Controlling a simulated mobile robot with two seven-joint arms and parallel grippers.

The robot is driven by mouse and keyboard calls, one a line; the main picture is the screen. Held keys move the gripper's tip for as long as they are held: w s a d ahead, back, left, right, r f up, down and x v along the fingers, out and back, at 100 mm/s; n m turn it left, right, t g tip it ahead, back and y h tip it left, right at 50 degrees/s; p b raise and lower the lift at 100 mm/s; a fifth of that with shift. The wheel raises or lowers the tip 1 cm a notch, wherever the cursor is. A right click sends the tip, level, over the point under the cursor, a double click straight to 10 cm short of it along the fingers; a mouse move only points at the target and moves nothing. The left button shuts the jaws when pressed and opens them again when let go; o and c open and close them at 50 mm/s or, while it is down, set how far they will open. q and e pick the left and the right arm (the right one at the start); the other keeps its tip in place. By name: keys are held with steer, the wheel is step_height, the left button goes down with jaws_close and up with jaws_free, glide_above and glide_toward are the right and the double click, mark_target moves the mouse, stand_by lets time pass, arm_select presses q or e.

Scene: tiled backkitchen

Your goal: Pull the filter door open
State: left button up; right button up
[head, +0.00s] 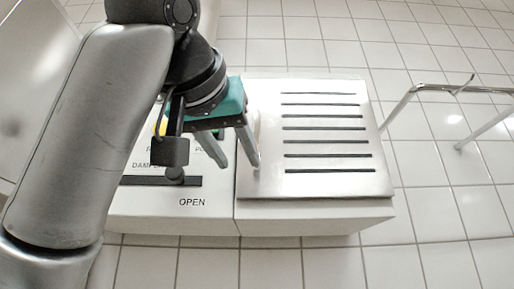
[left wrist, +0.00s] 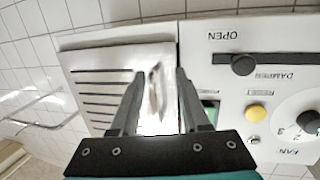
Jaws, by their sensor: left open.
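The filter door (head: 335,180) is a silver metal panel with several dark horizontal slots, on the right half of a white box. It looks shut. In the left wrist view, the door (left wrist: 105,62) fills the left of the picture. A pale upright handle (left wrist: 155,90) near the door's edge shows between my fingers; in the head view it is mostly hidden behind a finger. My left gripper (head: 239,165) is open over that edge, its two fingers (left wrist: 160,74) on either side of the handle. I cannot tell whether they touch it. My right gripper is out of view.
A white control panel (head: 150,213) adjoins the door on the left, with a dark damper slider marked OPEN, a yellow button (left wrist: 256,114) and a fan knob (left wrist: 308,122). A metal rail (head: 440,88) stands at the right. White tiles surround the box.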

arm_select(q)
steer(key=t, duration=0.1)
glide_toward(256, 133)
steer(key=p+x, duration=0.8)
steer(key=x, duration=0.2)
steer(key=shift+w+d+f+p, duration=0.1)
steer(key=shift+w+p, duration=0.2)
steer(key=shift+w, duration=0.1)
jaws_close()
stand_by(1.3)
